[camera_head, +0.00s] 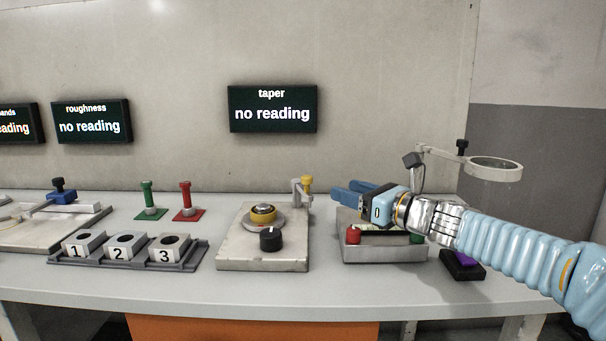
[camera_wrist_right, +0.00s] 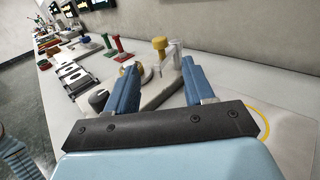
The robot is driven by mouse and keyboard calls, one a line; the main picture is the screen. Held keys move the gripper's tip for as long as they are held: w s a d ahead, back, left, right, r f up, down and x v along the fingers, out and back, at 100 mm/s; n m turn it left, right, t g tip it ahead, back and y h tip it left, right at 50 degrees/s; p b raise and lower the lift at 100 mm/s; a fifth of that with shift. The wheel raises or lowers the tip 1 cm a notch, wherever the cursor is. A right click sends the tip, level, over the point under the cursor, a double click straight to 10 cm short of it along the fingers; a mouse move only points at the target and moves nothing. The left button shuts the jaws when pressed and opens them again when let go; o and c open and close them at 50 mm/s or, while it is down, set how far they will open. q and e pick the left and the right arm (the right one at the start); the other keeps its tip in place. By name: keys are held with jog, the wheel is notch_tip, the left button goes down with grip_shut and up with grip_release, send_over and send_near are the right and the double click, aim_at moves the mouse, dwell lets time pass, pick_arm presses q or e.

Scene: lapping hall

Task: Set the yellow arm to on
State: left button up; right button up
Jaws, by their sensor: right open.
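The yellow arm's knob (camera_head: 306,184) tops a short grey post and arm at the back right corner of a grey device (camera_head: 235,247). This device also bears a round yellow-ringed part (camera_head: 263,214) and a black dial (camera_head: 270,239). My right gripper (camera_head: 343,190) is open and empty, just right of the yellow knob and pointing left. In the right wrist view the yellow knob (camera_wrist_right: 160,43) shows between and beyond the open fingers (camera_wrist_right: 160,66), apart from them. I see no on or off mark by the arm. My left gripper is not in view.
A taper screen (camera_head: 272,109) on the wall reads "no reading". A box with red and green knobs (camera_head: 385,254) lies under my right gripper. A magnifier (camera_head: 496,169) stands behind my right arm. Numbered blocks (camera_head: 125,247) and green and red pegs (camera_head: 185,200) stand left.

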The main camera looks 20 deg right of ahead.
aim_at(311, 179)
jog(key=p+x, duration=0.2)
jog(key=x, duration=1.1)
jog(key=shift+a, duration=0.1)
grip_shut()
